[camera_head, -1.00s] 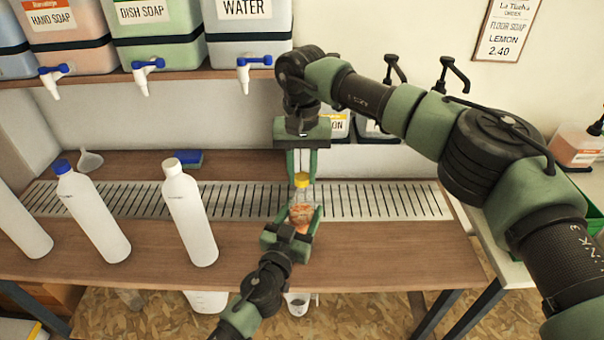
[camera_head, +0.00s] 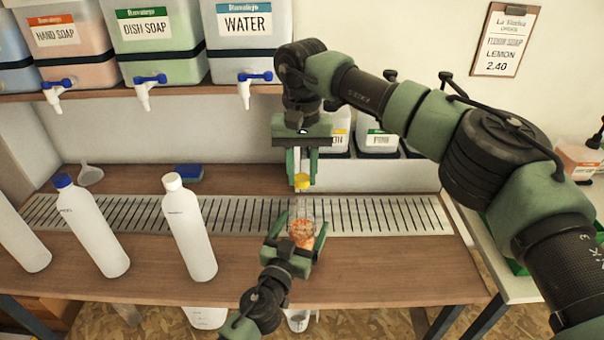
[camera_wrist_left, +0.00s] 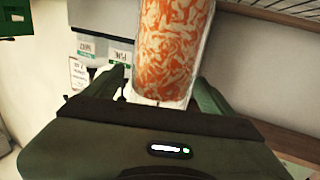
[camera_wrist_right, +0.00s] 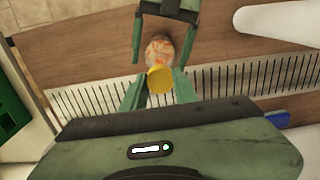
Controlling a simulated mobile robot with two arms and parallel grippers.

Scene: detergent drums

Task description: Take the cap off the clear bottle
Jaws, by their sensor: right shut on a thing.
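The clear bottle (camera_head: 302,232), with orange-and-white contents, stands upright near the front edge of the slotted metal strip. My left gripper (camera_head: 297,232) has its fingers spread on either side of the bottle, with small gaps; the bottle also shows between them in the left wrist view (camera_wrist_left: 172,50). My right gripper (camera_head: 302,172) comes from above and is shut on the yellow cap (camera_head: 302,181). The cap is above the bottle, with a gap between them. In the right wrist view the cap (camera_wrist_right: 160,79) covers part of the bottle.
White bottles (camera_head: 190,230) stand to the left on the wooden table (camera_head: 390,265). A blue sponge (camera_head: 189,172) and a funnel (camera_head: 90,174) lie behind them. Drums with taps (camera_head: 245,45) sit on the shelf above. The table right of the clear bottle is free.

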